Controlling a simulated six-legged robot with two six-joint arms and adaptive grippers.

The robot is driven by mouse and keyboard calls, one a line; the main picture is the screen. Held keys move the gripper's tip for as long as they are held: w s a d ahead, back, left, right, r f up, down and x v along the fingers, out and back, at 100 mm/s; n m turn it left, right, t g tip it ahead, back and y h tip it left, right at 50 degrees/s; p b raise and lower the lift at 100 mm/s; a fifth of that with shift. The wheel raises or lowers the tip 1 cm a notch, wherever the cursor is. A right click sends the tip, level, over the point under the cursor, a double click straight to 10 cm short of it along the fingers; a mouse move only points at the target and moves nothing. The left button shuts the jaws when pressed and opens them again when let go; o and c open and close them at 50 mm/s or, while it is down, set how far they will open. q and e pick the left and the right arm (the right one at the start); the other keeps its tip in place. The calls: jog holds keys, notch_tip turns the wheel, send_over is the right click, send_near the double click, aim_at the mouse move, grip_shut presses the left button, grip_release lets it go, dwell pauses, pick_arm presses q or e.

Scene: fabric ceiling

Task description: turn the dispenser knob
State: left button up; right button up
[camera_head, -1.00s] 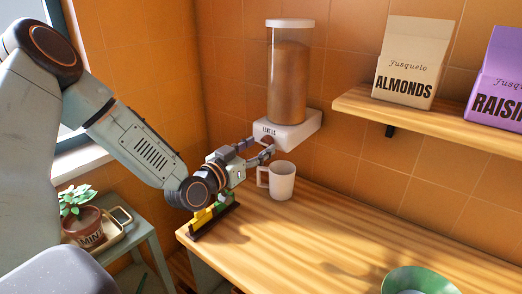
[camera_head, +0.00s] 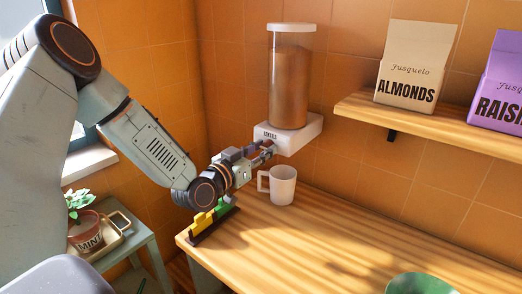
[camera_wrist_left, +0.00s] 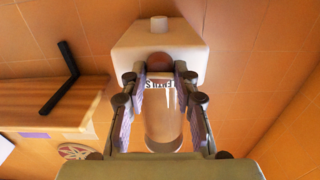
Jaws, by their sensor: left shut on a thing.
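The dispenser (camera_head: 289,85) is a clear cylinder of brown lentils on a white base (camera_head: 297,136) fixed to the tiled wall. In the left wrist view its white base (camera_wrist_left: 150,37) appears upside down, with a round reddish-brown knob (camera_wrist_left: 158,62) on its front. My left gripper (camera_head: 267,151) is at the front of the base, its fingers closed on the knob, one on each side. The left wrist view shows the fingertips (camera_wrist_left: 159,72) on either side of the knob. In the head view the fingers mostly hide the knob. My right gripper is not in view.
A white mug (camera_head: 283,186) stands on the wooden counter (camera_head: 330,235) below the dispenser. A green bowl (camera_head: 421,284) is at the front right. A shelf (camera_head: 440,119) holds almond and raisin packages. Yellow and green items lie under my left wrist.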

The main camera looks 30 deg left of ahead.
pick_arm(q)
jog(key=shift+r, duration=0.1)
grip_shut()
jog(key=shift+n, duration=1.2)
jog(key=o, duration=0.7)
grip_release()
jog(key=shift+r, duration=5)
